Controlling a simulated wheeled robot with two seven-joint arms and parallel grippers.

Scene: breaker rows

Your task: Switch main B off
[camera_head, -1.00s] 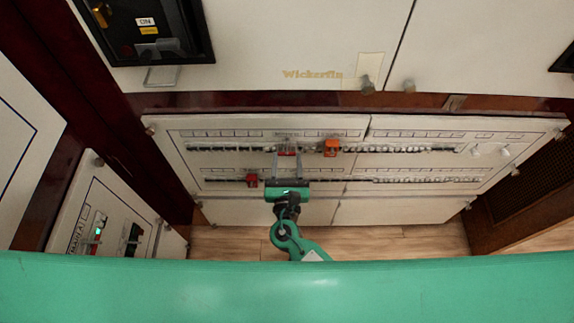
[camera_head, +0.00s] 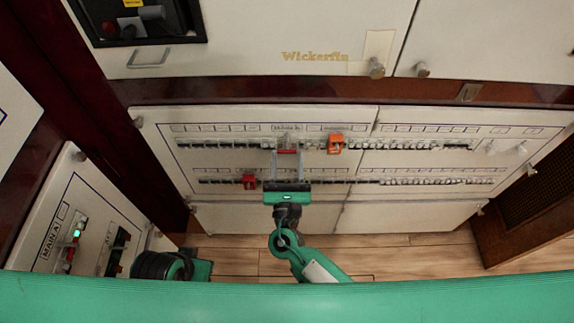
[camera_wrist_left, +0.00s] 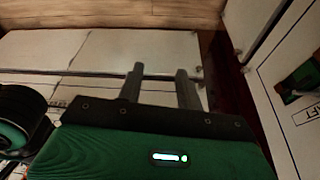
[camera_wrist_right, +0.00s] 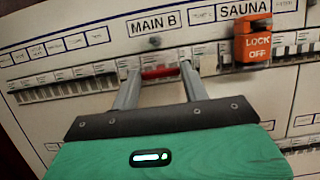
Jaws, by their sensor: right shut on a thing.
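The main B switch has a red handle (camera_head: 288,151) in the upper breaker row, under the MAIN B label (camera_wrist_right: 154,22). In the right wrist view its red handle (camera_wrist_right: 160,72) sits between my fingertips. My right gripper (camera_head: 287,155) is shut on this handle, one finger at each side. The handle's exact lever position is hard to tell. My left gripper (camera_wrist_left: 158,70) is open and empty, its fingers pointing over bare floor-level panels; in the head view only part of that arm shows at the lower left.
An orange LOCK OFF block (camera_wrist_right: 254,45) covers the SAUNA breaker just right of main B. A red piece (camera_head: 249,181) is on the lower row. The MAIN A panel (camera_head: 50,240) stands at the left. Wooden floor (camera_head: 400,258) is clear in front.

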